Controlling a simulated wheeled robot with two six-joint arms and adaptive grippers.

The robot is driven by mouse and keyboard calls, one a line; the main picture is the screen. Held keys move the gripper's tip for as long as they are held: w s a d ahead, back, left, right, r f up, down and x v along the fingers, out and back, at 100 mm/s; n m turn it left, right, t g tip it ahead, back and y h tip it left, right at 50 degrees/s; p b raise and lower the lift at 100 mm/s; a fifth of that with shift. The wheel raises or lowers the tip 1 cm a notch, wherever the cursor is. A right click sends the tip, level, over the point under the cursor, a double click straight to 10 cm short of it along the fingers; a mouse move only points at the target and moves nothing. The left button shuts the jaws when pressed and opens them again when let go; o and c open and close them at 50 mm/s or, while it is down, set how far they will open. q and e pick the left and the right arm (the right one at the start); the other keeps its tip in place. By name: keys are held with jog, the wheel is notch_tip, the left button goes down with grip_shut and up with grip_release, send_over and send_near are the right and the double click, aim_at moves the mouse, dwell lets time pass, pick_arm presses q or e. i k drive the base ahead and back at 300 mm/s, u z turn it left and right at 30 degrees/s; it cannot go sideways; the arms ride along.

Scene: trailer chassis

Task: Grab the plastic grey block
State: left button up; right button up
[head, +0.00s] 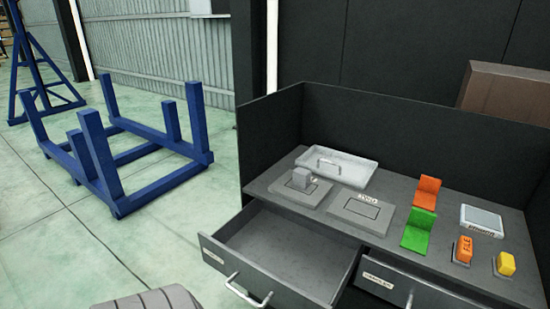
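The workbench (385,235) has dark walls behind and left. A white tray (337,168), a second plate (354,212), orange (427,192) and green (418,232) holders and a scale-like device (482,220) share it. An open, empty drawer (285,255) juts out in front.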

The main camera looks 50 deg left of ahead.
aim_at(301, 176)
jog(key=u, duration=0.95)
